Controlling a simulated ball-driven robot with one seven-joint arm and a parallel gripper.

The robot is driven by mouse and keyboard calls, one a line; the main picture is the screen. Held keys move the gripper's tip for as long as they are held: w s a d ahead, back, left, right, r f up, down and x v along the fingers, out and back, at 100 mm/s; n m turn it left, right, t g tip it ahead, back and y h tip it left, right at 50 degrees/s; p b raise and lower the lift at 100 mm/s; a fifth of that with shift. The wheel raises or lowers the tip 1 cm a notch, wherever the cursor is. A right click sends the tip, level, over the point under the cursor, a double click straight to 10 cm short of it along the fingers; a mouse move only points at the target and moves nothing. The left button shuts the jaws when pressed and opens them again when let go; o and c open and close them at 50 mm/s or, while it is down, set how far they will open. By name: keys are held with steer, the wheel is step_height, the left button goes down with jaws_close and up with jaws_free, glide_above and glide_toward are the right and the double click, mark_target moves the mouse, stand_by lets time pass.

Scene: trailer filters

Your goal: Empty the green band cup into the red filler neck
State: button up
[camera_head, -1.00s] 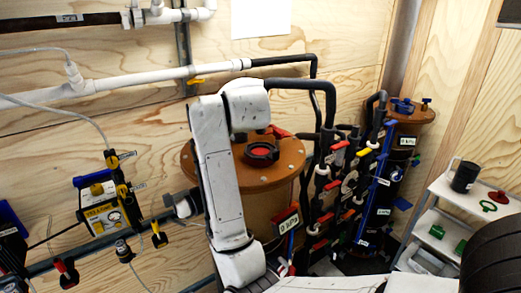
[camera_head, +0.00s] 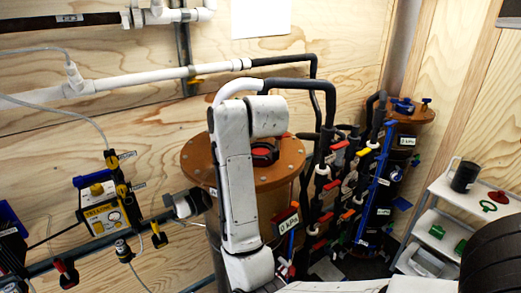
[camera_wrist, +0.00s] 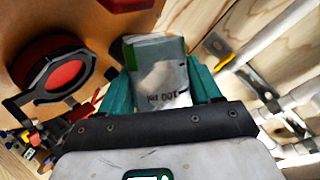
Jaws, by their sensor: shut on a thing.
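My gripper (camera_wrist: 160,64) has teal fingers and is shut on the green band cup (camera_wrist: 163,78), a grey cup with a green band and a 100 ml mark. In the wrist view the red filler neck (camera_wrist: 62,76), a dark ring with a red inside, is to the left of the cup and apart from it. In the head view the neck (camera_head: 264,153) is on the flat top of a brown tank (camera_head: 200,160), just right of my arm and partly hidden by it. My gripper and the cup are hidden behind my arm there. The cup's contents cannot be seen.
Black pipes and valves (camera_head: 335,165) crowd the tank's right side. A second brown tank (camera_head: 412,113) stands behind them. A shelf (camera_head: 440,187) at right holds a black mug (camera_head: 464,177) and small red and green parts. A yellow device (camera_head: 102,213) is at left.

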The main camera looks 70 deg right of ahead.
steer(key=shift+m, duration=0.4)
steer(key=shift+w+r+m+t+y, duration=0.1)
steer(key=shift+r+m+t+y, duration=0.3)
steer(key=shift+r+m+t, duration=0.15)
stand_by(0.8)
steer(key=shift+a+f+m+t+b, duration=0.1)
steer(key=shift+f+m+t+b, duration=0.05)
steer(key=shift+m+t+b, duration=0.35)
stand_by(0.8)
steer(key=shift+f+m+t+y+b, duration=0.4)
steer(key=shift+m+b, duration=0.25)
steer(key=shift+b, duration=0.55)
stand_by(0.4)
steer(key=shift+s+d+f+m+t, duration=0.25)
steer(key=shift+s+d+m, duration=0.15)
steer(key=shift+m, duration=0.2)
stand_by(1.2)
steer(key=shift+s+d+f+m+t+b, duration=0.15)
steer(key=shift+f+m+t+b, duration=0.1)
steer(key=shift+m+t+b, duration=0.35)
stand_by(0.9)
